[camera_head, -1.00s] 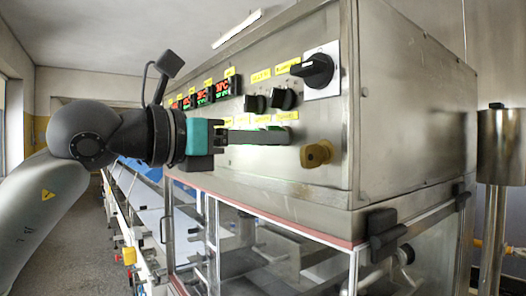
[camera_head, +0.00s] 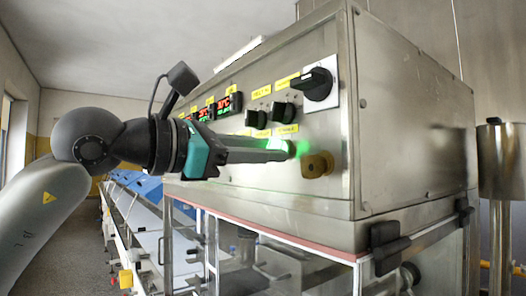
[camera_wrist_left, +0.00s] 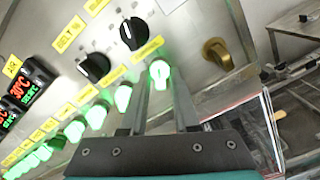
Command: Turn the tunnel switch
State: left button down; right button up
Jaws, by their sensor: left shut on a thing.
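The lit green switch at the right end of a row of similar switches shows in the left wrist view (camera_wrist_left: 160,71); its yellow label is too blurred to read surely, but its place fits the tunnel switch. My left gripper (camera_head: 284,150) reaches along the panel from the left, its long grey fingers at this switch. In the left wrist view my left gripper (camera_wrist_left: 164,88) has one finger on each side of the switch and is shut on it. In the head view the fingers mostly hide the switch, and green glow shows at their tips. My right gripper is not in view.
A brass knob (camera_head: 317,165) sits close to the right of the fingertips. Two black knobs (camera_head: 284,112) (camera_head: 256,119) are just above, with a larger black rotary switch (camera_head: 312,84) higher right. Red-green displays (camera_head: 229,103) are at upper left. Clear covers lie below the panel.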

pick_arm(q)
jog(key=c, duration=0.9)
grip_release()
jog(key=b+v, duration=0.2)
jog(key=v, duration=1.3)
jog(key=shift+s+a+b, duration=0.1)
jog(key=shift+s+b, duration=0.05)
jog(key=shift+b, duration=0.2)
